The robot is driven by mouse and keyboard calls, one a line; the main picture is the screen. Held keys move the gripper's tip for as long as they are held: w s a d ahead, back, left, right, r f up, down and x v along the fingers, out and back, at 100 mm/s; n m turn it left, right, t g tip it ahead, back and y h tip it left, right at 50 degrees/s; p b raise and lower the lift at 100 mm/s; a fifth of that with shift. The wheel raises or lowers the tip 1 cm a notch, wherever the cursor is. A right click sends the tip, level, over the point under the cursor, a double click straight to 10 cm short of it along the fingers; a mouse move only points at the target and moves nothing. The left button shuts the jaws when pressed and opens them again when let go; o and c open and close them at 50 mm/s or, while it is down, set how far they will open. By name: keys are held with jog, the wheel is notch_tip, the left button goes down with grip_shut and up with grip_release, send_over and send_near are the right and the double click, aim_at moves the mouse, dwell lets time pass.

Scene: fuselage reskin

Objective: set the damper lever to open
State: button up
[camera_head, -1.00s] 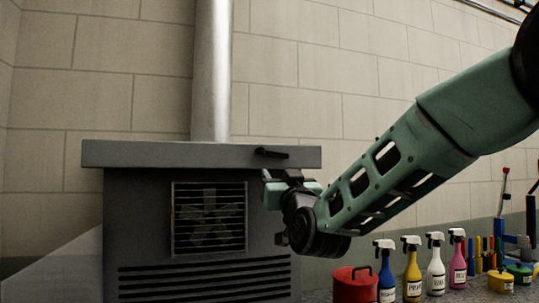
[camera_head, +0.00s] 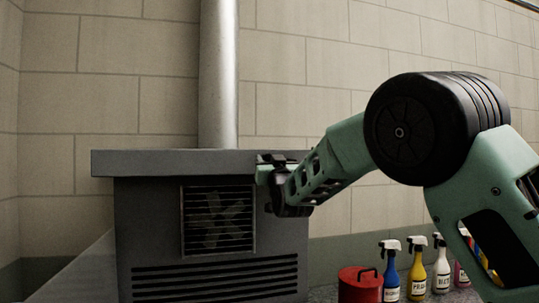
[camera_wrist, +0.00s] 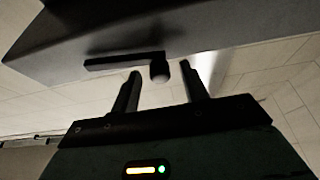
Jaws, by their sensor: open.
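The damper lever (camera_wrist: 122,61) is a dark bar with a rounded knob at its end, mounted on the front edge of the grey unit's top slab (camera_head: 170,162). In the wrist view the bar lies roughly sideways, with the knob between my fingertips. My gripper (camera_wrist: 163,80) is open, with one finger on each side of the knob; I cannot tell whether either touches it. In the head view my gripper (camera_head: 265,171) is at the right part of the slab's front edge, where it and my arm make the lever hard to make out.
The grey unit has a fan grille (camera_head: 218,222), and a metal pipe (camera_head: 218,75) rises from it. A red canister (camera_head: 359,285) and several spray bottles, among them a blue one (camera_head: 391,270), stand to the right. Open air lies in front of the unit.

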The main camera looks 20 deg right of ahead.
jog(key=shift+w+r, duration=0.1)
jog(key=shift+w, duration=0.15)
grip_shut()
